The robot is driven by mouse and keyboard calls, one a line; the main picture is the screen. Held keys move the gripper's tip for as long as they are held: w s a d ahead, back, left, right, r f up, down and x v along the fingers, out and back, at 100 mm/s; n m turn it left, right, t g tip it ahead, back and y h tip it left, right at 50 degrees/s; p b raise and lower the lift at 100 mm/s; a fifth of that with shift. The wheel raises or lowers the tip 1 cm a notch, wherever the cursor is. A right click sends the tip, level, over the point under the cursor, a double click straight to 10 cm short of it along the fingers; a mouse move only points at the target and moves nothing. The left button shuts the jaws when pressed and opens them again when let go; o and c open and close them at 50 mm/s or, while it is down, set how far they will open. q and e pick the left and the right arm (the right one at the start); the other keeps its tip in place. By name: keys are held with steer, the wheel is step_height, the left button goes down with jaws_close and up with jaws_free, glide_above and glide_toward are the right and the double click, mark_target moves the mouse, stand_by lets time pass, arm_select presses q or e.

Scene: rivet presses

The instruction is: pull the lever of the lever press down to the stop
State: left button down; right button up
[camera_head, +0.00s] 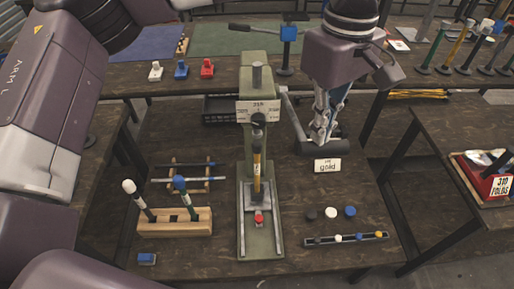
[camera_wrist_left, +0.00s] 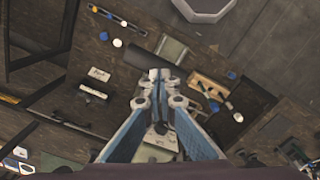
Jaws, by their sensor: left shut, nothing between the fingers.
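The lever press (camera_head: 258,130) stands in the middle of the dark table, a green column over a green base. Its grey lever arm (camera_head: 291,115) slopes down on the right side to a dark cylindrical handle (camera_head: 320,148). My left gripper (camera_head: 318,138) points down just above this handle. Its fingers are shut with nothing between them. In the left wrist view the shut fingertips (camera_wrist_left: 160,76) overlap the dark handle (camera_wrist_left: 146,62); whether they touch it, I cannot tell. A red piece (camera_head: 259,218) sits on the press base. My right gripper is out of view.
Several coloured caps (camera_head: 331,212) and a strip (camera_head: 347,238) lie at front right. A wooden block (camera_head: 176,222) with upright tools stands at front left. Another lever device (camera_head: 287,45) stands behind.

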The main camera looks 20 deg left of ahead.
mark_target(318, 153)
arm_select(q)
steer(key=shift+s+f, duration=0.1)
steer(key=shift+f, duration=0.25)
steer(key=shift+s+d+f+b, duration=0.1)
steer(key=shift+s+f+b, duration=0.05)
steer(key=shift+f+b, duration=0.65)
steer(key=shift+s+f+b, duration=0.15)
steer(key=shift+f+b, duration=0.55)
steer(key=shift+f, duration=0.05)
steer(key=shift+s+f+b, duration=0.1)
steer(key=shift+f+b, duration=0.45)
steer(key=shift+f, duration=0.1)
steer(key=shift+s+f+b, duration=0.1)
steer(key=shift+f+b, duration=0.75)
steer(key=shift+f, duration=0.2)
